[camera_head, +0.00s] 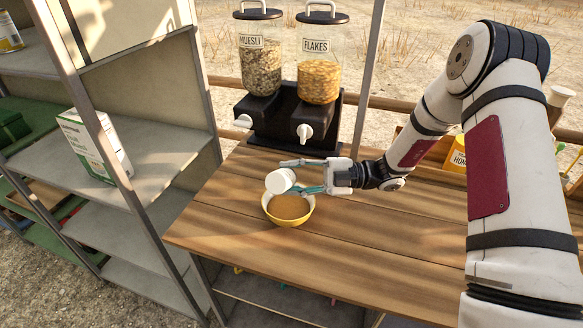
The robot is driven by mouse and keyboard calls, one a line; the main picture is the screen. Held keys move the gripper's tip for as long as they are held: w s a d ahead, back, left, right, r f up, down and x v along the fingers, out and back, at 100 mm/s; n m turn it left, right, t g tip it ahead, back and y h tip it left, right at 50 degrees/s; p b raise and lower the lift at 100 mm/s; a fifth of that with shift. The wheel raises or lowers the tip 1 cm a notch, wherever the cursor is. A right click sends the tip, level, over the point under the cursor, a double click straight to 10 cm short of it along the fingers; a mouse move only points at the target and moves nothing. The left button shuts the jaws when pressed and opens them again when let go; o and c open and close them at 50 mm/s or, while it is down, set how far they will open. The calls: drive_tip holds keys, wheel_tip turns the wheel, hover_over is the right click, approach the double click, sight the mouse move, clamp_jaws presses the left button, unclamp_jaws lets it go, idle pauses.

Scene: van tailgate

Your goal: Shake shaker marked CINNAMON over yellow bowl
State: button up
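A yellow bowl (289,221) stands near the left end of the wooden table, with a brown filling inside. My gripper (305,177) reaches in from the right above the bowl. It is shut on a white shaker (279,181), which is tilted over the bowl's left rear rim. No label shows on the shaker from this side, so I cannot read CINNAMON on it. Part of the shaker's right side is hidden by the fingers.
A dispenser stand (286,124) with muesli and flakes hoppers stands behind the bowl. A honey container (458,157) is at the right, partly behind my arm. Grey shelves (165,150) with a white-green box (95,143) stand left. The table's front middle (370,260) is clear.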

drive_tip(key=shift+f, duration=0.45)
drive_tip(key=shift+r, duration=0.15)
wheel_tip(320, 180, up, 5)
drive_tip(key=shift+s+r+p, duration=0.1)
drive_tip(key=shift+p, duration=1.05)
wheel_tip(320, 180, down, 6)
drive_tip(key=shift+r+b, duration=0.25)
drive_tip(key=shift+b, duration=0.95)
drive_tip(key=shift+r, duration=0.1)
drive_tip(key=shift+r, duration=0.1)
